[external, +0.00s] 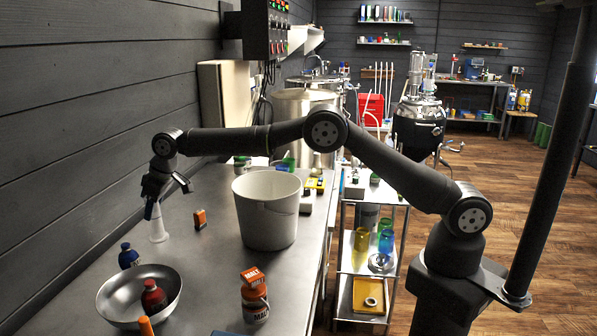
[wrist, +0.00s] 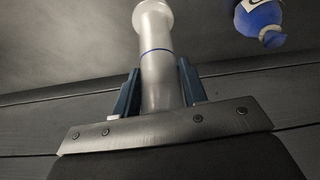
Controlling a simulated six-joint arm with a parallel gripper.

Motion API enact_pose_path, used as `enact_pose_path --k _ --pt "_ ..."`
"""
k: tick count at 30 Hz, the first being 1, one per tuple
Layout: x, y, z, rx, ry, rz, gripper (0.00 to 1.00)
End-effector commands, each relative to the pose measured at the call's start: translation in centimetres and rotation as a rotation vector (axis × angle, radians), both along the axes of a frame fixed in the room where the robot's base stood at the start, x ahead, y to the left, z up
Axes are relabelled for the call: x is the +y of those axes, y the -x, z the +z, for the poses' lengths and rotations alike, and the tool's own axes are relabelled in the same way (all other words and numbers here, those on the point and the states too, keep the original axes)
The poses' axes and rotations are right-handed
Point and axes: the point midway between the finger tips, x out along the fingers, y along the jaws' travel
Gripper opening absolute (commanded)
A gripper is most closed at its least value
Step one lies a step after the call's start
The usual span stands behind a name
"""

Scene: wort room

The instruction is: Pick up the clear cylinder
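The clear cylinder (external: 157,226) is a pale, translucent tube with a flared base, upright near the wall side of the steel counter in the external view. In the wrist view the cylinder (wrist: 157,50) runs up the middle, with a thin blue ring around it and its wide base at the top. My gripper (external: 150,207) is above and around its upper part. I cannot tell whether the base touches the counter.
On the counter (external: 215,290) stand a blue bottle (external: 128,257), a metal bowl (external: 115,297) holding a red bottle (external: 153,297), an orange block (external: 200,219), a large white bucket (external: 267,212) and a malt jar (external: 255,304). The dark wall is close on the left.

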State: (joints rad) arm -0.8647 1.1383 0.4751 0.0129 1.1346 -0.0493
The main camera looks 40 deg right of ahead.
Motion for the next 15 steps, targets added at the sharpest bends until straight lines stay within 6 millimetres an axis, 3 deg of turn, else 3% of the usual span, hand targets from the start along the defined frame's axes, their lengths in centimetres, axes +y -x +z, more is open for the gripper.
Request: enact_pose_path --k 10,15 --pt "0.0 0.0 0.3 0.000 0.000 0.000 0.03" --pt "0.0 0.0 1.6 -0.002 -0.001 0.000 0.03"
